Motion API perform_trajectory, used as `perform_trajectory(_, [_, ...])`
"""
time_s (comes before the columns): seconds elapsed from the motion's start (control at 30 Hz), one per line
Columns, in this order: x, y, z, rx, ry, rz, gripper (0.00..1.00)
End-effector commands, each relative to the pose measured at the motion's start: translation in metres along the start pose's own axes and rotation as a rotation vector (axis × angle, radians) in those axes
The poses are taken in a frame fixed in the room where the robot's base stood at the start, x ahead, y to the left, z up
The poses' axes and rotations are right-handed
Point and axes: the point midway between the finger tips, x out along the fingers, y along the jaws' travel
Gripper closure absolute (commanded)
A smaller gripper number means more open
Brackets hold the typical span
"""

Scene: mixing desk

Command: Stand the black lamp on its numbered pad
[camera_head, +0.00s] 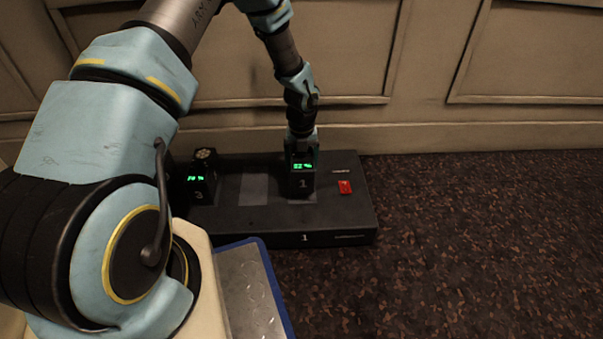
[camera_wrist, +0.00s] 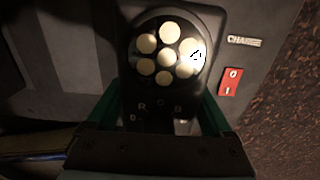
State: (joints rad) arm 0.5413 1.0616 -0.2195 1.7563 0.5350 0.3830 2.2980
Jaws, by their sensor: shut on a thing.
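The black lamp (camera_head: 303,184) has a green lit display and a white number 1 on its front. It stands upright at the right-hand grey pad of the black dock (camera_head: 345,215), in line with the number 1 on the dock's front edge. I cannot tell for sure whether its base touches the pad. My gripper (camera_head: 302,154) is above the lamp and shut on its upper part. In the wrist view the lamp's face with several pale round bulbs (camera_wrist: 166,53) shows between the fingers of my gripper (camera_wrist: 157,115). The lamp hides most of its pad.
Another black lamp (camera_head: 201,178), numbered 3, stands on the dock's left part. A bare grey pad (camera_head: 253,190) lies between the lamps. A red switch (camera_head: 345,187) is right of lamp 1. The panelled wall (camera_head: 420,135) is close behind. Carpet (camera_head: 480,240) is clear on the right.

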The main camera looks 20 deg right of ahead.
Motion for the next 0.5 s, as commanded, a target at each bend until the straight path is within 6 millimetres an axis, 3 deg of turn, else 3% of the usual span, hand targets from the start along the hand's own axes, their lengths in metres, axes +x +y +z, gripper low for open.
perform_trajectory(0.03, [0.012,-0.001,0.000,0.001,0.000,0.000,1.00])
perform_trajectory(0.17, [0.028,0.000,0.001,0.000,-0.002,-0.001,1.00])
perform_trajectory(0.5, [0.029,0.000,0.001,-0.001,-0.002,-0.001,1.00])
